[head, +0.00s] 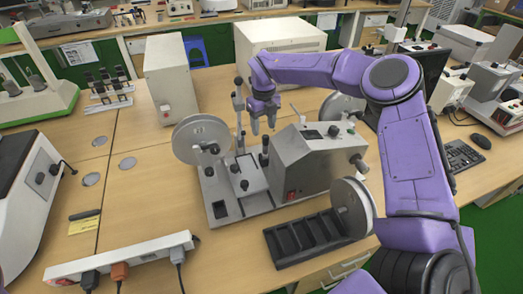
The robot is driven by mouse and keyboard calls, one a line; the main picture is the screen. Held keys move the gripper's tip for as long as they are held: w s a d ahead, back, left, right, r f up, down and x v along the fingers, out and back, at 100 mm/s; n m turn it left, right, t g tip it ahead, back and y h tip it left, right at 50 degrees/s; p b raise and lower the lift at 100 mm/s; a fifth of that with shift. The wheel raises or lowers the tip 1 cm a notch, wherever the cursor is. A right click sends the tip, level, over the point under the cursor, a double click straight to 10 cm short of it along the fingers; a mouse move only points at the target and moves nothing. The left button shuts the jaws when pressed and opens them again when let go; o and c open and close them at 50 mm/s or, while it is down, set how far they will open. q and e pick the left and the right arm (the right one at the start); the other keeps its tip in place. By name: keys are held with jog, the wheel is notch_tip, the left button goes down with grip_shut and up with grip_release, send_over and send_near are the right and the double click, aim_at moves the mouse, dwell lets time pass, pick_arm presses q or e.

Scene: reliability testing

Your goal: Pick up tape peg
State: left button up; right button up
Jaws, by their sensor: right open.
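A grey tape-testing machine (312,165) stands on the wooden bench, with round reels (203,139) on its sides. Several small dark-capped pegs and knobs stand on its left part, including a tall upright post (239,112). I cannot tell for sure which of these is the tape peg. My right gripper (263,129) points down above the machine, just right of the tall post. Its two fingers are apart, and nothing shows between them. The purple right arm reaches in from the right and hides part of the bench behind. My left gripper is not in view.
A black slotted tray (305,238) lies in front of the machine. A white power strip (122,258) with plugs lies at the front left. A white box (171,79) stands behind, and a keyboard (461,156) lies at right. The bench left of the machine is mostly clear.

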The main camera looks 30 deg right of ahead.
aim_at(264, 137)
notch_tip(264, 137, down, 4)
jog(key=shift+f+p, duration=0.15)
jog(key=shift+p, duration=0.45)
jog(key=shift+d+f+p, duration=0.15)
jog(key=shift+f+p, duration=0.2)
jog(key=f, duration=0.1)
jog(key=f+p, duration=0.2)
jog(key=f, duration=0.1)
jog(key=shift+d+f, duration=0.1)
jog(key=shift+d, duration=0.2)
jog(key=shift+f, duration=0.35)
grip_shut()
